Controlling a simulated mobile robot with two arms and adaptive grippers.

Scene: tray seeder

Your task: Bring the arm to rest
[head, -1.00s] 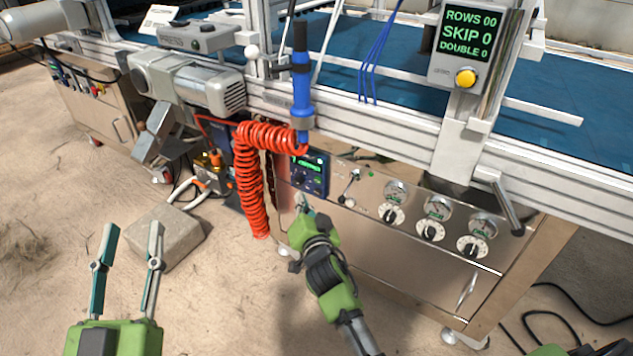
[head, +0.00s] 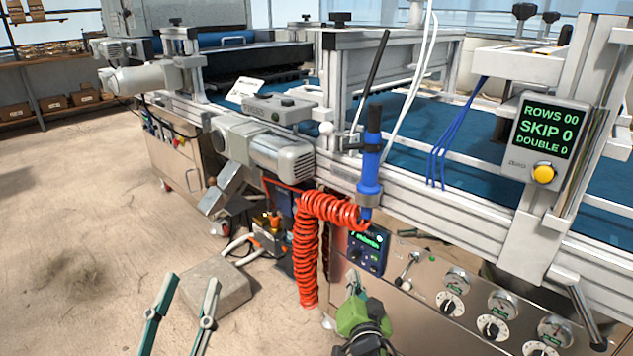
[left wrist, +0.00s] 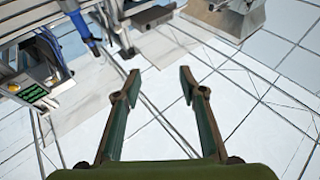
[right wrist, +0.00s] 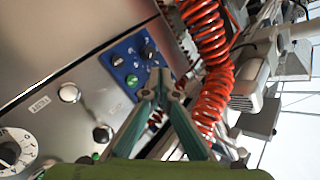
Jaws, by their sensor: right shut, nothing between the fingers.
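My right gripper (head: 356,285) is in front of the steel control panel (head: 425,310), just below the blue control box (head: 367,248). In the right wrist view its fingertips (right wrist: 161,80) meet with nothing held, close to the blue box (right wrist: 133,60). I cannot tell whether they touch the panel.
A red coiled hose (head: 306,255) hangs left of the panel. Knobs and dials (head: 493,327) lie to its right. A concrete block (head: 215,287) sits on the floor near my left gripper. A display (head: 543,140) reads ROWS 00, SKIP 0, DOUBLE 0. Open floor lies left.

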